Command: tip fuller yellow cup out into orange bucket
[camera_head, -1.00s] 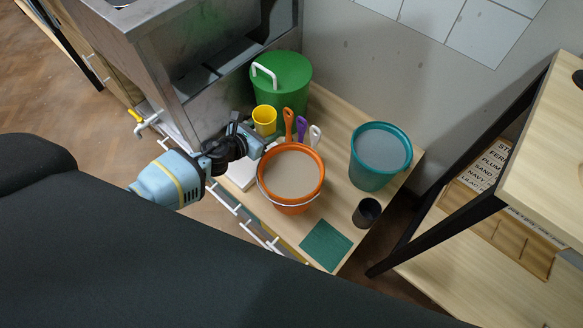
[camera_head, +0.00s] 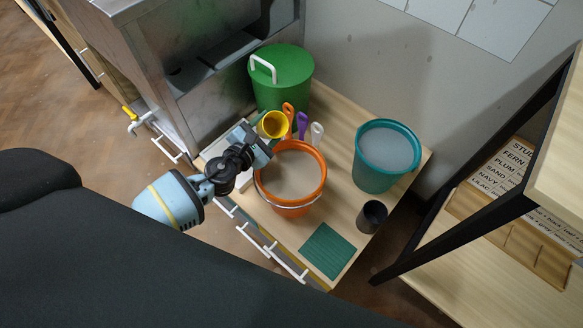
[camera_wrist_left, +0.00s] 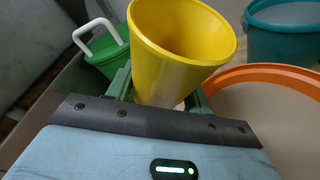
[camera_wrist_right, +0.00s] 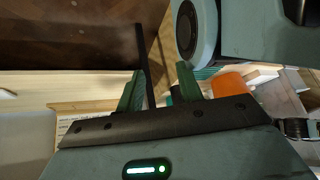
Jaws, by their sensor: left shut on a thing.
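My left gripper (camera_head: 262,142) is shut on a yellow cup (camera_head: 271,129), holding it beside the far left rim of the orange bucket (camera_head: 296,207). In the left wrist view the cup (camera_wrist_left: 178,62) stands between the fingers, mouth up and leaning somewhat; its bare inner wall shows, but not its bottom or any contents. The bucket holds a beige-grey liquid, and its wire handle hangs at the front. Only one yellow cup is in view. My right gripper (camera_wrist_right: 158,88) is open and empty in the right wrist view; the head view does not show it.
A green lidded bin (camera_head: 283,80) stands behind the cup. Orange, purple and white handles (camera_head: 302,124) stand behind the bucket. A teal bucket (camera_head: 383,172), dark cup (camera_head: 371,216) and green mat (camera_head: 327,250) lie to the right. A metal sink unit (camera_head: 190,90) is at left.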

